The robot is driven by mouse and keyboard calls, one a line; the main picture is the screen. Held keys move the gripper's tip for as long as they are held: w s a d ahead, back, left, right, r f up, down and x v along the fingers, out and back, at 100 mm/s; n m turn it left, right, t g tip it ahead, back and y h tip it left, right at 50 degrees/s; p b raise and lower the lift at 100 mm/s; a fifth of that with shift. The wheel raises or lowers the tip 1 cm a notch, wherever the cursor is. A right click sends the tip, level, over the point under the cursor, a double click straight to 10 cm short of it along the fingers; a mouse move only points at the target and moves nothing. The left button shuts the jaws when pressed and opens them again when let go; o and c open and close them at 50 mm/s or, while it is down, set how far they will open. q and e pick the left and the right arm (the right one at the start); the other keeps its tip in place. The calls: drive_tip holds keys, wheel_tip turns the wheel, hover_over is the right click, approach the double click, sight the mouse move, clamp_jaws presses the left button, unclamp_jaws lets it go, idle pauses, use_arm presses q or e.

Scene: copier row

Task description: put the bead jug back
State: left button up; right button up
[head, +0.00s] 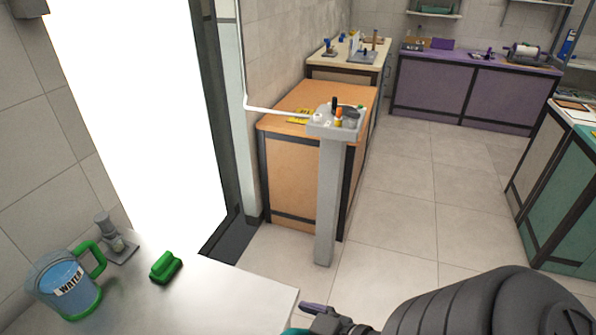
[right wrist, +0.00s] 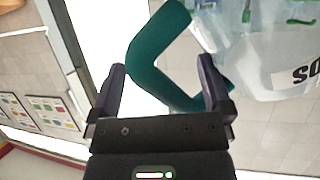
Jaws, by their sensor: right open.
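In the right wrist view a clear jug (right wrist: 258,65) with a teal handle (right wrist: 165,60) and a label reading "SO…", cut off by the frame, shows at the upper right. Its contents are hard to make out. My right gripper (right wrist: 162,68) is open, with its two purple fingers on either side of the handle. In the head view this gripper (head: 312,312) is at the bottom edge, with a sliver of teal beside it; the jug itself is out of that frame. My left gripper is not in view.
A blue jug labelled WATER (head: 62,285) with a green handle stands on the pale counter (head: 225,300) at lower left. A green brush-like block (head: 166,267) and a grey stand (head: 115,243) are beside it. A grey pedestal (head: 328,200) stands before an orange cabinet (head: 300,180).

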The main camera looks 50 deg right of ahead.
clamp_jaws()
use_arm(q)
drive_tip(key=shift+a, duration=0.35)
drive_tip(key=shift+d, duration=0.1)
use_arm(e)
drive_tip(key=shift+w, duration=0.15)
drive_tip(key=w+a+r+m+h+b, duration=0.1)
drive_tip(key=w+a+b, duration=0.1)
drive_tip(key=w, duration=0.5)
drive_tip(key=w+a+r+m+h+b, duration=0.1)
drive_tip(key=w+a+r+b, duration=0.15)
drive_tip(key=w, duration=0.45)
use_arm(q)
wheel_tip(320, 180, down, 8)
drive_tip(key=b, duration=0.3)
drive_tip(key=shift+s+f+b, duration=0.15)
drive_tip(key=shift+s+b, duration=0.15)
drive_tip(key=shift+b, duration=0.1)
use_arm(e)
drive_tip(key=w+a+r, duration=0.3)
drive_tip(key=r, duration=0.6)
drive_tip(key=shift+w+a+r, duration=0.15)
drive_tip(key=shift+w+a, duration=0.2)
